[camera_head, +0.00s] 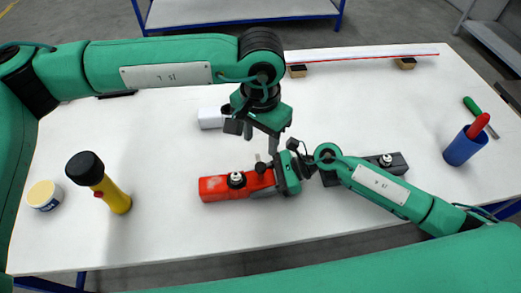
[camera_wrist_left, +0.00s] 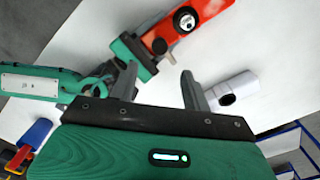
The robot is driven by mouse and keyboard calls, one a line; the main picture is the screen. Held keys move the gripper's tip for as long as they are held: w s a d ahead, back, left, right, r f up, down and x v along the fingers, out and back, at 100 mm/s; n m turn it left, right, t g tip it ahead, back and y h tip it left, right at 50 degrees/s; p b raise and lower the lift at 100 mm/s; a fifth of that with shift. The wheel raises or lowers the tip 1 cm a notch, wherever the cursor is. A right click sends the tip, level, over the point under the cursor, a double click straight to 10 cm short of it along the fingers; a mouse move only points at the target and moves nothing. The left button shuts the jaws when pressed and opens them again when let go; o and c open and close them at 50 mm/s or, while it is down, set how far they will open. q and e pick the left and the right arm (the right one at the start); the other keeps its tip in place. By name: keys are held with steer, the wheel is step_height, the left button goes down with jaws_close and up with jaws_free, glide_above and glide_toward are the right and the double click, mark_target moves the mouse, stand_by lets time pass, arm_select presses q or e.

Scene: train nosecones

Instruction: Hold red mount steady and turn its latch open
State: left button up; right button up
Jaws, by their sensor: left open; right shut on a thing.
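The red mount (camera_head: 216,189) lies on the white table at front centre, a long block with a round black-and-silver latch (camera_head: 236,180) on top. It also shows at the top of the left wrist view (camera_wrist_left: 213,9), with its latch (camera_wrist_left: 185,19). My right gripper (camera_head: 275,178) is shut on the right end of the red mount and hides that end. My left gripper (camera_head: 260,143) is open and empty, above and behind the mount, with its fingers pointing down. In the left wrist view its two fingers (camera_wrist_left: 158,82) stand apart, with nothing between them.
A white cylinder (camera_head: 210,118) lies behind the mount. A dark grey block (camera_head: 396,162) sits partly behind my right arm. A yellow-black flashlight (camera_head: 110,190) and a jar (camera_head: 44,195) stand left. A blue cup (camera_head: 462,150) stands right. A long bar (camera_head: 360,53) lies at the back.

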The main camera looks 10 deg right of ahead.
arm_select(q)
step_height(320, 180, up, 3)
steer(key=shift+f, duration=0.2)
arm_select(e)
steer(key=o, duration=1.2)
steer(key=shift+c, duration=0.2)
